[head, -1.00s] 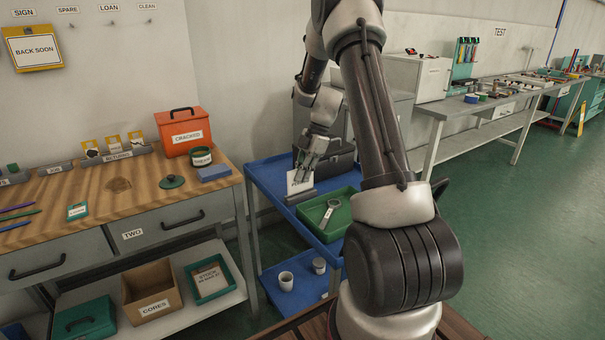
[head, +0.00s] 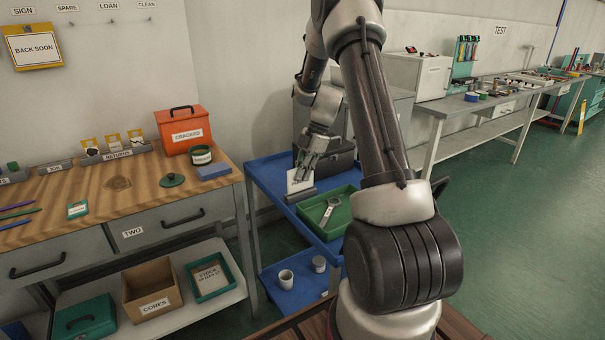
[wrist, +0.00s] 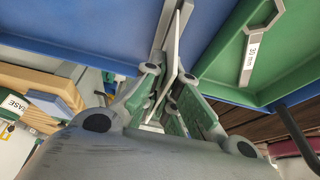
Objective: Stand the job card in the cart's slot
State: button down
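The white job card (head: 296,184) stands upright at the grey slot (head: 301,196) on the blue cart (head: 264,174). Its lower edge is hidden behind the slot's front, so its depth is unclear. My gripper (head: 303,166) is at the card's top, pointing down. In the wrist view the card (wrist: 173,52) shows nearly edge-on between the two fingers of my gripper (wrist: 168,75), with green pads on both sides. I cannot tell whether the pads press on the card or stand slightly apart from it.
A green tray (head: 345,229) with a wrench (head: 329,211) lies just in front of the slot. A dark case (head: 337,160) stands behind it. White cups (head: 286,280) are on the cart's lower shelf. The wooden bench (head: 95,190) is to the left.

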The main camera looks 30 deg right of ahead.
jog(key=shift+f, duration=0.95)
dwell(0.6)
dwell(0.4)
jog(key=c, duration=1.6)
grip_release()
jog(key=shift+o, duration=0.4)
jog(key=o, duration=0.4)
jog(key=shift+o, duration=0.2)
jog(key=shift+r, duration=4)
